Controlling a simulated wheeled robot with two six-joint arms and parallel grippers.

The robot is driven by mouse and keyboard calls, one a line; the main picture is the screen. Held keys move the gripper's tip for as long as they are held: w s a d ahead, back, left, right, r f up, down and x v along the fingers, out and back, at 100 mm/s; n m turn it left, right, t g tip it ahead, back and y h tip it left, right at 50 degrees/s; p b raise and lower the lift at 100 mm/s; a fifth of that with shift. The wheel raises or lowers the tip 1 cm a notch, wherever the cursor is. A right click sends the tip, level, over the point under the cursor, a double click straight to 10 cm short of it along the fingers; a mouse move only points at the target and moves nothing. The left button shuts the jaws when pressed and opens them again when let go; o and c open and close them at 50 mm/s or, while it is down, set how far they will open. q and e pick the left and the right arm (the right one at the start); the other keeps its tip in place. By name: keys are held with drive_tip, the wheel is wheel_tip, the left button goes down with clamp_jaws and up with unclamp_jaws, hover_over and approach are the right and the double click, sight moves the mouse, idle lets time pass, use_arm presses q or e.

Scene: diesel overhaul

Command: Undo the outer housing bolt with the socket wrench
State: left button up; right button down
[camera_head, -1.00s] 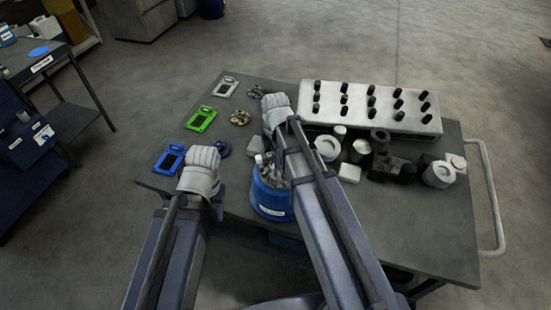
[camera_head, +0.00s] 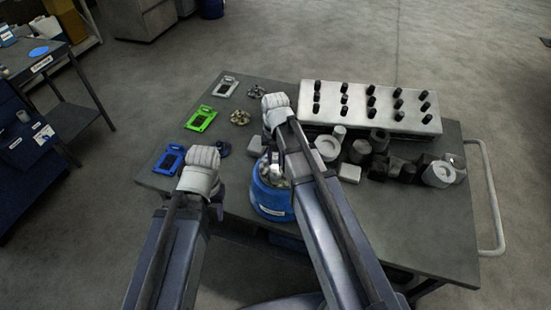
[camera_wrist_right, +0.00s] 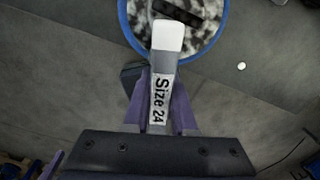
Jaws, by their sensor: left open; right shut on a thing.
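My right gripper (camera_wrist_right: 161,104) is shut on a grey tool with a white end, the socket wrench (camera_wrist_right: 167,38), labelled "Size 24". The wrench's white end overlaps the near rim of a blue round container (camera_wrist_right: 125,24) with speckled grey contents and a dark bar across it. In the head view this blue container (camera_head: 268,202) stands on the table, partly behind my right arm, whose pale wrist is at the table's middle. My left gripper (camera_head: 198,178) is open and empty near the table's left edge; its fingertips are hard to see. I cannot make out the outer housing bolt.
Blue (camera_head: 169,159), green (camera_head: 200,119) and white (camera_head: 228,87) frames lie along the table's left side, with small piles of parts beside them. A white block (camera_head: 370,108) with several black pegs stands at the back. Grey and black parts crowd before it. The table's front right is clear.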

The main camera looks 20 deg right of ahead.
drive_tip(key=shift+r+p, duration=0.85)
drive_tip(key=shift+f, duration=0.1)
